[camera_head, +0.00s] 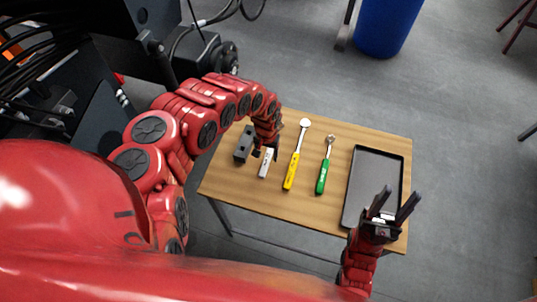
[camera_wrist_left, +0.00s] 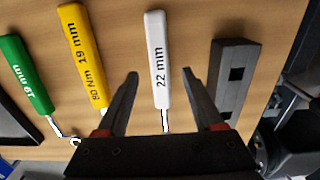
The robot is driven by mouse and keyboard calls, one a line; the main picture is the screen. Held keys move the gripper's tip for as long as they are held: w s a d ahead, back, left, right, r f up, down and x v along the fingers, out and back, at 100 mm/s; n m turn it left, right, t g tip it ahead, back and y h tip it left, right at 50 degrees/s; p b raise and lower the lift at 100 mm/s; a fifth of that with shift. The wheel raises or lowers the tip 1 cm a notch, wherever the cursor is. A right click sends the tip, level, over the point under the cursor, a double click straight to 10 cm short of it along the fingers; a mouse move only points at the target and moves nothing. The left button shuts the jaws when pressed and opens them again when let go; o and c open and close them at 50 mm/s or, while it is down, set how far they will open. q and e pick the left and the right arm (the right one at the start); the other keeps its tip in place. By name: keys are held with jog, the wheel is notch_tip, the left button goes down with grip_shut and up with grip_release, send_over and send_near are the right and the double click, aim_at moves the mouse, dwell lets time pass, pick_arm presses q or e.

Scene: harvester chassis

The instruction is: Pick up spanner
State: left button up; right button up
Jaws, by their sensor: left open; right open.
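Several tools lie on the wooden table. The white-handled spanner (camera_head: 265,163), marked 22 mm, also shows in the left wrist view (camera_wrist_left: 158,60). A yellow-handled wrench (camera_head: 292,170), marked 80 Nm 19 mm (camera_wrist_left: 82,52), lies to its right in the head view. My left gripper (camera_head: 265,152) is open over the white spanner. In its wrist view the fingers (camera_wrist_left: 160,73) stand either side of the white handle, with no contact visible. My right gripper (camera_head: 395,192) is open and empty near the tray.
A dark block (camera_head: 243,146) with square holes lies close left of the white spanner; it shows in the wrist view (camera_wrist_left: 233,72). A black tray (camera_head: 354,172) lies on the right of the table (camera_head: 240,196). A blue bin (camera_head: 385,25) stands on the floor behind.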

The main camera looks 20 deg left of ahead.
pick_arm(q)
jog(key=shift+d+f, duration=0.2)
jog(key=shift+f, duration=0.65)
jog(key=shift+a+f+p, duration=0.2)
jog(key=shift+f+p, duration=0.1)
jog(key=shift+f, duration=0.3)
grip_shut()
dwell(0.4)
